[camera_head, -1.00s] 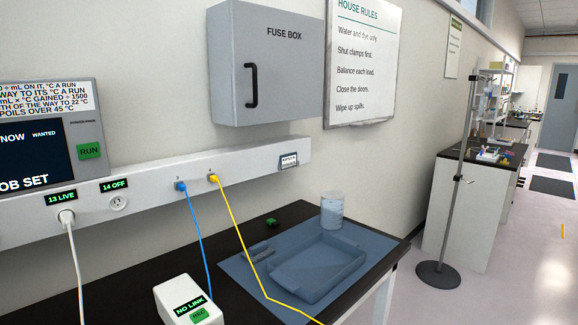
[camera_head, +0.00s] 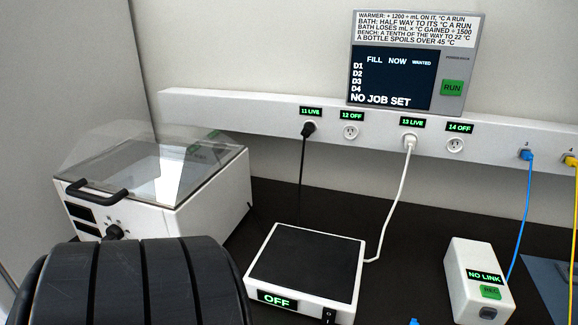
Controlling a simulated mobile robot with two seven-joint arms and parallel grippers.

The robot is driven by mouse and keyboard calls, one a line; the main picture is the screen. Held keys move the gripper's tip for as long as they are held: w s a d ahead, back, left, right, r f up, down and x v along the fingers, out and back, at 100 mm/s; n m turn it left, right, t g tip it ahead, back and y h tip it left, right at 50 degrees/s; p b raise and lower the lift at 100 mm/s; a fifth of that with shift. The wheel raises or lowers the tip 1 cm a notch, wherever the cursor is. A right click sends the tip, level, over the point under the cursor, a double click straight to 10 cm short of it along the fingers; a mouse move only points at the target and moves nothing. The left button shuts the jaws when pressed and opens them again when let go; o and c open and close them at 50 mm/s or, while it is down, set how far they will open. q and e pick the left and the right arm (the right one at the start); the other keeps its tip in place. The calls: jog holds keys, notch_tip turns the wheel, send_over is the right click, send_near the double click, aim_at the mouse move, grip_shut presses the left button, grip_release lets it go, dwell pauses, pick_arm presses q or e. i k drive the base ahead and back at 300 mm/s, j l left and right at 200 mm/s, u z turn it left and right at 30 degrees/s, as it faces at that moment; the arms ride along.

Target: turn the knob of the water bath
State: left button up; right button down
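The water bath (camera_head: 215,195) is a white box with a clear sloping lid and a black handle, standing at the left of the bench. Its front carries dark display panels, small buttons and a black knob (camera_head: 115,232). The knob's lower part is close behind a large dark ribbed part at the bottom left, which looks like a piece of my own arm. That part also hides the lower front of the bath. The knob's pointer direction is too small to tell. Neither of my grippers shows in the view.
A white-framed plate (camera_head: 352,285) reading OFF stands right of the bath. A white NO LINK box (camera_head: 455,275) is further right. Cables hang from the wall rail (camera_head: 230,110). A screen (camera_head: 395,78) above reads NO JOB SET. Dark bench top (camera_head: 420,235) is bare between the devices.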

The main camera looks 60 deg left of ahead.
aim_at(114, 232)
jog(key=u, duration=1.2)
